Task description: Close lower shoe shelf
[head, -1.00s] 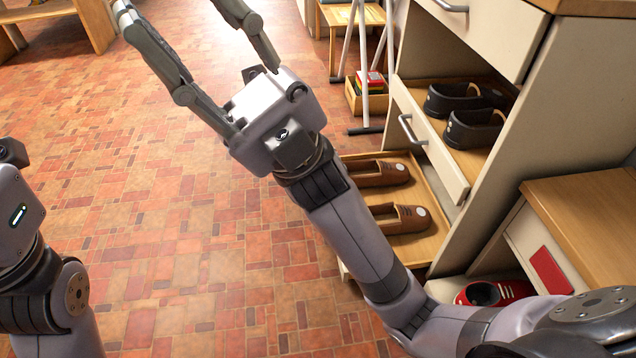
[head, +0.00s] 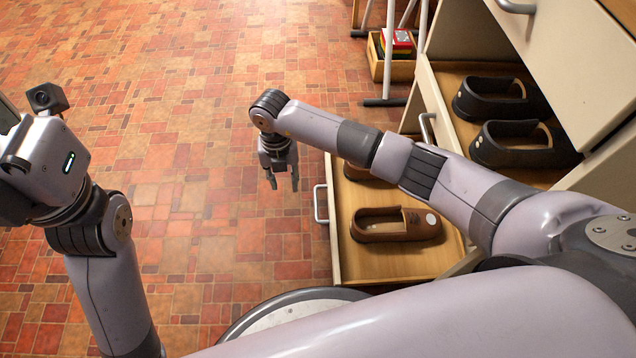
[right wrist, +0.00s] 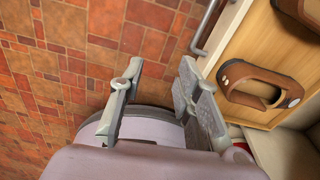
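The lower shoe shelf (head: 350,262) is a wooden drawer pulled out at the right, with a grey bar handle (head: 320,203) on its front. Two brown loafers lie in it; the nearer loafer (head: 395,226) shows well and my right arm partly hides the other. My right gripper (head: 283,182) points down, open and empty, left of the handle and apart from it. In the right wrist view its two fingers (right wrist: 160,80) are spread, with the handle (right wrist: 207,32) and a loafer (right wrist: 262,88) to their right. My left gripper (head: 45,160) is at the left edge; its fingers are cut off.
Above, another shelf (head: 440,92) is also pulled out with two black shoes (head: 525,143). A closed-looking drawer with a handle (head: 515,5) is higher up. A wooden box (head: 392,62) and white stand legs are behind. The tiled floor (head: 200,90) at left is clear.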

